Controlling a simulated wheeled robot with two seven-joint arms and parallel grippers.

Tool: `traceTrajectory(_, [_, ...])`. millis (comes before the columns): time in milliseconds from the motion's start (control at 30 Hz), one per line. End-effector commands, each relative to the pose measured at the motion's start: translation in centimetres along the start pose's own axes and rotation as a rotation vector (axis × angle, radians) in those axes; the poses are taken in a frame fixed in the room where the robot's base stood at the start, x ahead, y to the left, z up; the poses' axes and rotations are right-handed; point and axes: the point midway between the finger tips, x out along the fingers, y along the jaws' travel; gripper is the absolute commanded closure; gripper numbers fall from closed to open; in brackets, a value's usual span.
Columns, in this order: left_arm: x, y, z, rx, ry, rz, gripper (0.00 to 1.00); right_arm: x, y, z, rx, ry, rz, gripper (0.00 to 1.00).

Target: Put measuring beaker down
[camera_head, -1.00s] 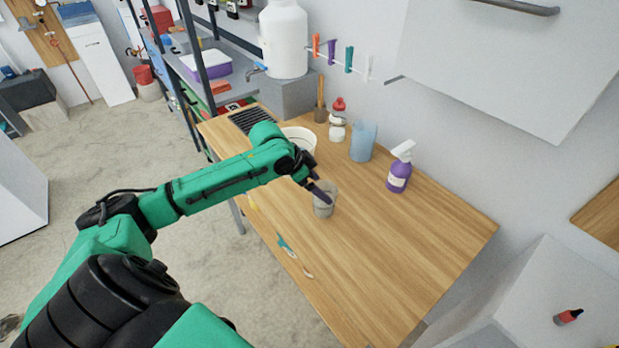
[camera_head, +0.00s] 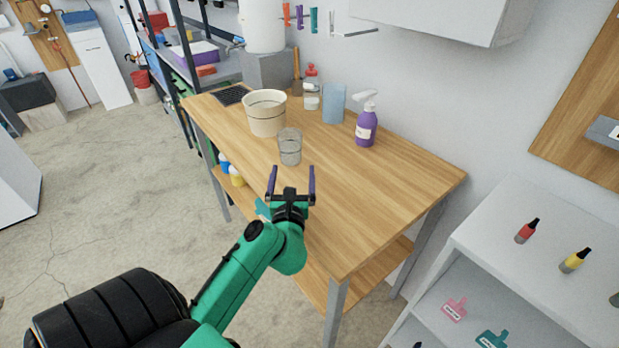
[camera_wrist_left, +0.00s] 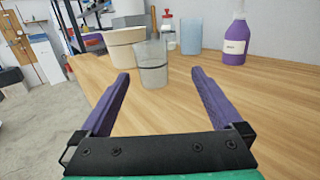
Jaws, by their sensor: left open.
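The clear measuring beaker (camera_head: 290,147) stands upright on the wooden table (camera_head: 390,185), near its front-left edge. It also shows in the left wrist view (camera_wrist_left: 152,66), beyond the fingertips. My left gripper (camera_head: 291,170) is open and empty, with its purple fingers spread on the near side of the beaker, apart from it. In the left wrist view the gripper (camera_wrist_left: 160,75) points towards the beaker with bare tabletop between the fingers. My right gripper is not in view.
A cream bucket (camera_head: 265,115) stands behind-left of the beaker. A blue container (camera_head: 334,104), a red-capped bottle (camera_head: 311,95) and a purple spray bottle (camera_head: 366,128) stand along the back. The table's right half is clear. A white shelf unit (camera_head: 530,260) stands at the right.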

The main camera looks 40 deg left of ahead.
Motion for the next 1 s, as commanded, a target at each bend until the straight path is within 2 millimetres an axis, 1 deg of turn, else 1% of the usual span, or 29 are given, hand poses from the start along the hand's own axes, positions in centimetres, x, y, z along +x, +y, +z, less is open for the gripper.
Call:
traceTrajectory(33, [-0.1, 0.7, -0.9, -0.039, 0.032, 0.031, 0.0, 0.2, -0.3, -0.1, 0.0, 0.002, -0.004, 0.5])
traceTrajectory(67, [0.1, 0.9, -1.1, -0.049, 0.042, 0.042, 0.0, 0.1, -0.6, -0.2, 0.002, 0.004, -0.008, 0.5])
traceTrajectory(133, [1.2, 1.0, -0.9, -0.053, 0.045, 0.045, 0.0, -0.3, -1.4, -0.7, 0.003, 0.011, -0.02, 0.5])
traceTrajectory(200, [3.0, 1.0, -0.8, -0.05, 0.041, 0.044, 0.0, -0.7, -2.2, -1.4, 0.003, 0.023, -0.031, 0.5])
traceTrajectory(300, [5.8, 1.1, -0.9, -0.049, 0.04, 0.042, 0.0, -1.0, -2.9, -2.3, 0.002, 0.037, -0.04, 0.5])
traceTrajectory(400, [7.9, 1.1, -1.1, -0.049, 0.041, 0.041, 0.0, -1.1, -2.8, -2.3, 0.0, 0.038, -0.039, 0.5])
traceTrajectory(567, [9.9, 1.2, -1.3, -0.047, 0.041, 0.041, 0.0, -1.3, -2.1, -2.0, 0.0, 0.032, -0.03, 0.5])
traceTrajectory(733, [13.2, 1.4, -1.7, -0.047, 0.04, 0.041, 0.0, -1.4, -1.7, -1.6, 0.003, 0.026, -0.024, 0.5])
traceTrajectory(833, [14.2, 1.4, -1.8, -0.046, 0.041, 0.04, 0.0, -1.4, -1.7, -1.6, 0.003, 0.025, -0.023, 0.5])
traceTrajectory(1000, [14.2, 1.4, -1.9, -0.046, 0.041, 0.039, 0.0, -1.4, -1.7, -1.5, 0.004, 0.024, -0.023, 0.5])
